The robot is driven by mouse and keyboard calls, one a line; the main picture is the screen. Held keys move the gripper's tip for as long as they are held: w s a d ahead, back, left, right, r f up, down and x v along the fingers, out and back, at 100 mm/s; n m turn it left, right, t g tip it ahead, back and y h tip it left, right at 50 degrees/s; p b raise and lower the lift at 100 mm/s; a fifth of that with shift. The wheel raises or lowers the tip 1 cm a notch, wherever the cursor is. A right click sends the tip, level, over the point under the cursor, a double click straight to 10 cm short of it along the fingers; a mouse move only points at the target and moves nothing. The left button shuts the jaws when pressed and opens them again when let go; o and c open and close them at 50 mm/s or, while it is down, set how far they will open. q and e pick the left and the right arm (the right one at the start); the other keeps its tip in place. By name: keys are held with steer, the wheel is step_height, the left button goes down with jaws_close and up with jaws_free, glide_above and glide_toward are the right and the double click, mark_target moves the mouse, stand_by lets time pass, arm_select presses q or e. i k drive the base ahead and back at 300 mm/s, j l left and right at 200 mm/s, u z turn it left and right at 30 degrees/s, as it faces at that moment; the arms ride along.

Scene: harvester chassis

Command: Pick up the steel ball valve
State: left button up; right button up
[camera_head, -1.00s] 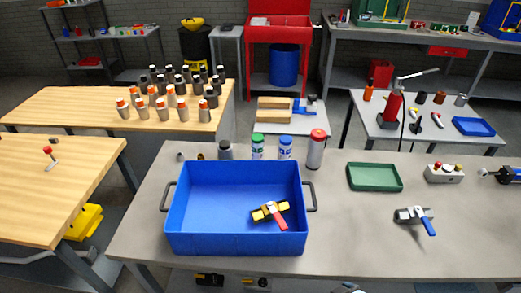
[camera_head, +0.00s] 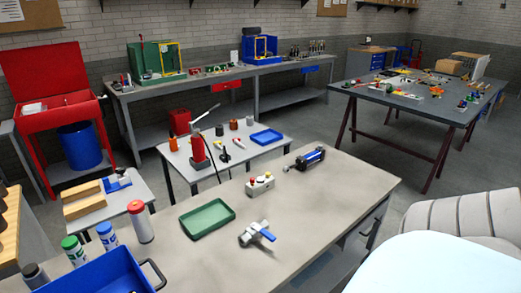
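Neither of my grippers shows in the head view.
A green tray (camera_head: 208,218) lies left of the valve, and a control box with buttons (camera_head: 260,184) sits behind it. A blue bin (camera_head: 105,276) is cut off at the lower left, with several bottles behind it. The bench around the valve is clear.

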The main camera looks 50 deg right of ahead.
mark_target(250, 236)
steer(key=z, duration=1.6)
steer(key=u, duration=0.4)
steer(key=l+u, duration=0.15)
steer(key=u, duration=0.2)
steer(key=l+u, duration=0.1)
steer(key=u, duration=0.3)
steer(key=l+u, duration=0.35)
steer(key=l, duration=0.2)
steer(key=k+l+u, duration=0.1)
steer(key=l+u, duration=0.3)
steer(key=l, duration=0.1)
